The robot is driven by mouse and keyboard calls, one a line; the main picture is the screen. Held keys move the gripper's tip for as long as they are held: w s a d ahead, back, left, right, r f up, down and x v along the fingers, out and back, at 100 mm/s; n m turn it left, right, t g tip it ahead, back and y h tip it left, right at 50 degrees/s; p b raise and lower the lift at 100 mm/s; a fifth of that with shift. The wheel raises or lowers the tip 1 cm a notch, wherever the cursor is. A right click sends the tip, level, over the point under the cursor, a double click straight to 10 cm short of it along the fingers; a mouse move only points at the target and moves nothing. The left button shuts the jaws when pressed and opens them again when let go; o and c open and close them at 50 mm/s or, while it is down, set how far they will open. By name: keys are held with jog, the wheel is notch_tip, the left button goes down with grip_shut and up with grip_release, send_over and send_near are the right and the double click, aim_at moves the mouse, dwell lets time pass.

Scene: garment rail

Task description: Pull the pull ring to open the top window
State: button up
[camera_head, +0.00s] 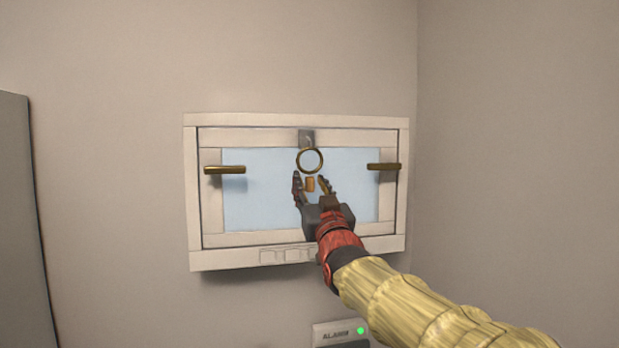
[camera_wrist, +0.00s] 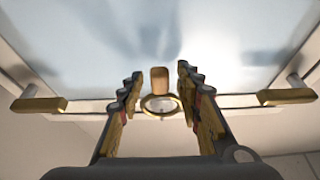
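The top window (camera_head: 250,196) is a pale framed pane in the wall, and its sash looks flush with the frame. A round brass pull ring (camera_head: 309,160) hangs from a grey plate at the middle of the top rail. My gripper (camera_head: 310,179) is open just below the ring, its fingers pointing up. A small orange-brown tab (camera_head: 310,184) shows between the fingers. In the wrist view, the pull ring (camera_wrist: 160,105) and the brass tab (camera_wrist: 159,79) appear between my spread fingers (camera_wrist: 159,72). I see no finger closed on the ring, and depth is hard to judge.
A brass handle (camera_head: 224,170) sticks out at the window's left side and another (camera_head: 384,166) at its right. A grey panel (camera_head: 18,220) stands far left. The side wall is right of the window.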

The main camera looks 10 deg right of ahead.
jog(key=shift+w+r, duration=0.1)
jog(key=shift+w, duration=0.25)
jog(key=shift+a, duration=0.1)
jog(key=c, duration=0.6)
grip_shut()
jog(key=shift+r, duration=0.1)
jog(key=shift+s+r, duration=0.1)
jog(key=shift+r, duration=0.05)
